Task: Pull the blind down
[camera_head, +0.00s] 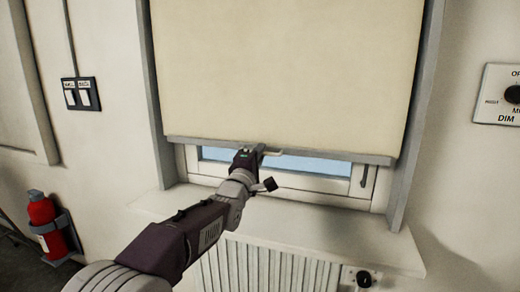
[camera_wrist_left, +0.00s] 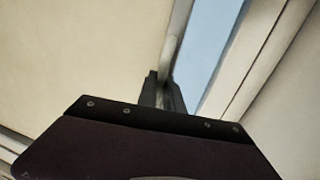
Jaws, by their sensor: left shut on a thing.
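The cream blind (camera_head: 290,70) hangs over most of the window, with its grey bottom bar (camera_head: 340,156) a little above the lower window frame. A strip of blue pane (camera_head: 310,164) shows beneath the bar. My left gripper (camera_head: 262,151) is at the bar, near its middle, and is shut on the bar or a small pull on it; its fingers hide the exact contact. In the left wrist view the fingers (camera_wrist_left: 164,90) meet at the bar's edge, with the blind (camera_wrist_left: 80,60) to the left and the blue pane (camera_wrist_left: 212,45) to the right. My right gripper is out of view.
A window sill (camera_head: 320,230) juts out below, above a white radiator (camera_head: 265,270) with a dark valve knob (camera_head: 364,278). A window handle (camera_head: 364,176) is at the right. A red extinguisher (camera_head: 42,215), light switches (camera_head: 81,94) and a dial (camera_head: 512,94) are on the walls.

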